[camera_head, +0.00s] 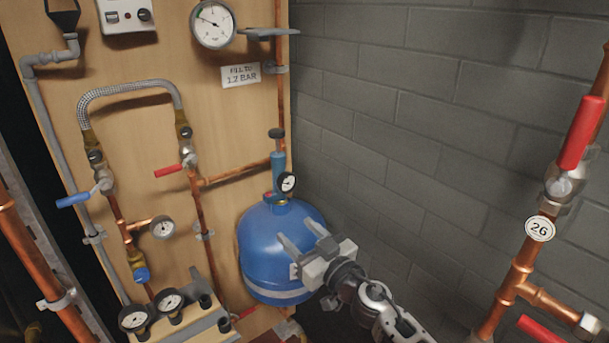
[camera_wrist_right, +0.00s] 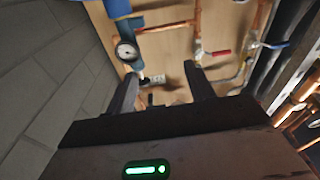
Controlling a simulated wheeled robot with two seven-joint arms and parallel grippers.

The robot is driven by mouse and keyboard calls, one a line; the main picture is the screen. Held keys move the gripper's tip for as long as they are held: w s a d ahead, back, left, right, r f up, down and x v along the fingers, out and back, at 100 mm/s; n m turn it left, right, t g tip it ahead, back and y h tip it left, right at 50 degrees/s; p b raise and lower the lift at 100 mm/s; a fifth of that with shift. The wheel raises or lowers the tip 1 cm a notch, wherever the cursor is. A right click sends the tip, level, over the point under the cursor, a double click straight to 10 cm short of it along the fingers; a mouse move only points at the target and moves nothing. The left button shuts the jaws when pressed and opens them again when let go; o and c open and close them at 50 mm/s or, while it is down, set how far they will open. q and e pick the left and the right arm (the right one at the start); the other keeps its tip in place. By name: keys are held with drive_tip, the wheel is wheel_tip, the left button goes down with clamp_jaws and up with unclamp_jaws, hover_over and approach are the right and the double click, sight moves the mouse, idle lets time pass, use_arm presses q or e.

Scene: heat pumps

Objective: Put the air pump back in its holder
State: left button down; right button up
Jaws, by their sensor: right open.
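The air pump (camera_head: 278,165), a slim blue cylinder with a black handle and a small round gauge, stands upright at the top of the blue tank (camera_head: 262,240). Its foot is hard to make out against the tank top. In the right wrist view the pump's gauge (camera_wrist_right: 127,51) shows beyond the fingers, with the tank (camera_wrist_right: 119,8) at the top edge. My right gripper (camera_head: 302,234) is open and empty, in front of the tank and below the pump, apart from the pump. I cannot tell for certain which part is the pump's holder. My left gripper is not in view.
A grey bracket (camera_head: 267,33) juts from the wooden board above the pump. A rack (camera_head: 188,331) with gauges and dark sockets is at lower left. Copper pipes and valves cover the board. A grey block wall (camera_head: 420,110) and a pipe with a red lever (camera_head: 580,134) are right.

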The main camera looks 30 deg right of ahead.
drive_tip(key=w+d+r+y, duration=0.1)
drive_tip(key=w+d+r, duration=0.2)
drive_tip(key=w+r, duration=0.2)
drive_tip(key=g, duration=0.1)
approach(283, 163)
drive_tip(key=x, duration=0.2)
drive_tip(key=w+b, duration=0.1)
drive_tip(key=b, duration=0.1)
drive_tip(key=w+b, duration=0.2)
drive_tip(key=shift+w+a+f+h, duration=0.1)
drive_tip(key=shift+w+a+h, duration=0.05)
drive_tip(key=shift+a+h, duration=0.2)
drive_tip(key=w, duration=0.2)
drive_tip(key=shift+w+a+r+p, duration=0.25)
drive_tip(key=shift+a+r+p, duration=0.05)
drive_tip(key=shift+r, duration=0.1)
drive_tip(key=w, duration=0.2)
drive_tip(key=shift+w+a+f, duration=0.1)
drive_tip(key=shift+w+a, duration=0.2)
drive_tip(key=shift+w, duration=0.1)
drive_tip(key=shift+w+a, duration=0.1)
drive_tip(key=shift+w, duration=0.4)
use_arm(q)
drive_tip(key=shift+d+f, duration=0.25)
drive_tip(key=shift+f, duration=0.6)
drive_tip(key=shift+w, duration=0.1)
